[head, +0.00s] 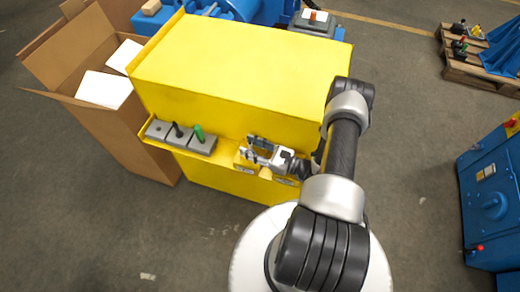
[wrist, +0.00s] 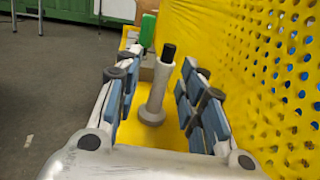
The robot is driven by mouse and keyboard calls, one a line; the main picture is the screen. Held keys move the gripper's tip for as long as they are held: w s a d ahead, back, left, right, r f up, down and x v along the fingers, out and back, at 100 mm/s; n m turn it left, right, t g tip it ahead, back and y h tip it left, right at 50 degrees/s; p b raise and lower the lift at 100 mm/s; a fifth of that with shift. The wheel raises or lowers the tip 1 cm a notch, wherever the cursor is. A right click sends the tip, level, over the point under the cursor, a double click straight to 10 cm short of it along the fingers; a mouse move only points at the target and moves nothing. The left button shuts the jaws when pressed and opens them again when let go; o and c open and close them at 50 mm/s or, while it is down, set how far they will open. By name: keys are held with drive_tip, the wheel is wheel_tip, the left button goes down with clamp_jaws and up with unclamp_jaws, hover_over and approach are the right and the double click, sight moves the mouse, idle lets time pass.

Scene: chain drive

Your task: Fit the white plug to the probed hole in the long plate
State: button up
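The white plug (wrist: 155,92) stands, slightly tilted in the wrist view, between my gripper's fingers, with a wide round flange at its bottom. A black piece (wrist: 168,53) shows at its upper end; I cannot tell whether it belongs to the plug or stands behind. My gripper (wrist: 159,68) is open, its fingers apart on both sides of the plug with gaps visible. In the head view my gripper (head: 257,150) is over the yellow ledge and hides the plug. Grey blocks (head: 155,130) sit in a row at the ledge's left. I cannot identify the long plate or the probed hole.
A black peg (head: 177,129) and a green peg (head: 198,132) stand on the grey blocks. The yellow housing (head: 240,75) rises behind the ledge; its perforated wall (wrist: 285,75) is close to the right finger. An open cardboard box (head: 130,130) stands at the left.

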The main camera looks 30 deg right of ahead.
drive_tip(key=v, duration=1.1)
drive_tip(key=shift+s+d, duration=0.15)
drive_tip(key=shift+s, duration=0.15)
